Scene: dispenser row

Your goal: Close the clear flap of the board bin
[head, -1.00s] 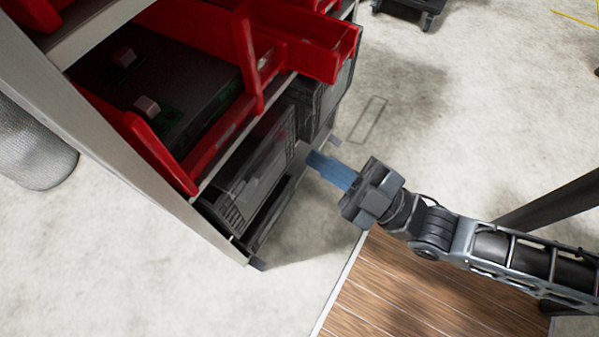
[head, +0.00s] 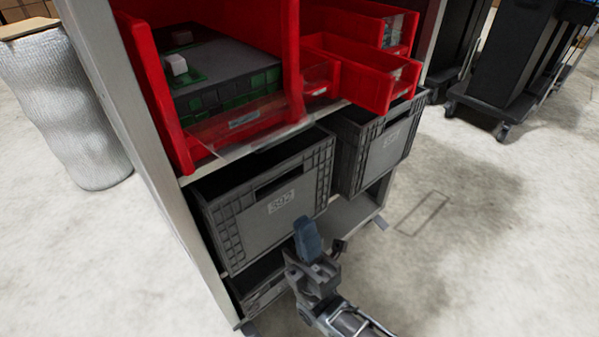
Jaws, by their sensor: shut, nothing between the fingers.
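The board bin (head: 167,117) is the large red bin at upper left of the head view, holding dark and green boards (head: 225,85). Its clear flap (head: 228,142) sticks outward and down from the bin's front edge, over the top of the grey crate below, so it stands open. My gripper (head: 307,236) is shut and empty. Its blue fingers point up in front of the grey crate, below and to the right of the flap and apart from it.
A grey crate (head: 270,215) juts from the shelf under the board bin, with another grey crate (head: 385,150) to its right. Smaller red bins (head: 345,75) stick out at upper right.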

